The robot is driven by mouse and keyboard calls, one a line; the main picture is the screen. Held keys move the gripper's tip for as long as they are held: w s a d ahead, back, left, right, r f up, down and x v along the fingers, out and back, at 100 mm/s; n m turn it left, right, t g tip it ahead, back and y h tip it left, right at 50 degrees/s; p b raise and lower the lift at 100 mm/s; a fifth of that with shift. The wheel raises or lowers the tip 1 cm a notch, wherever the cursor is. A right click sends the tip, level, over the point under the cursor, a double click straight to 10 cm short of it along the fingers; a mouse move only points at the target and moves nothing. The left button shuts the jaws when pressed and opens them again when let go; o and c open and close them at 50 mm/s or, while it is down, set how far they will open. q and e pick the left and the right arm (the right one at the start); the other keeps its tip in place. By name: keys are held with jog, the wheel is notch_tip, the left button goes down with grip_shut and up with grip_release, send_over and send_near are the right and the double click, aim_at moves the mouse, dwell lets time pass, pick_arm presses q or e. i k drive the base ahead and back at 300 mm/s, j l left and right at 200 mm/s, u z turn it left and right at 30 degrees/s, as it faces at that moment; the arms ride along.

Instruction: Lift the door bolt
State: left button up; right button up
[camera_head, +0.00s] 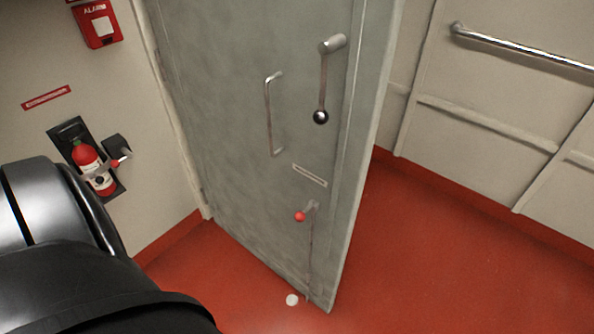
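A grey metal door (230,120) stands in the middle of the view, its free edge on the right and its left side at the wall. Low on the door is the door bolt (311,245), a thin vertical rod with a red knob (300,216) near its top. The rod runs down toward the door's bottom edge; whether its tip touches the floor is too small to tell. A black and silver part of my own body fills the lower left. Neither gripper shows, and nothing of mine is seen touching the bolt.
Higher on the door are a lever with a dark ball end (321,116) and a pull handle (268,115). A white disc (292,300) lies on the red floor (430,270). A fire extinguisher (92,166) hangs left. A handrail (520,48) lines the right wall.

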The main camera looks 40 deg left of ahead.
aim_at(299, 217)
jog(key=j+u, duration=0.25)
jog(key=u, duration=0.25)
jog(key=j+u, duration=0.25)
jog(key=u, duration=0.25)
jog(key=i+l, duration=0.05)
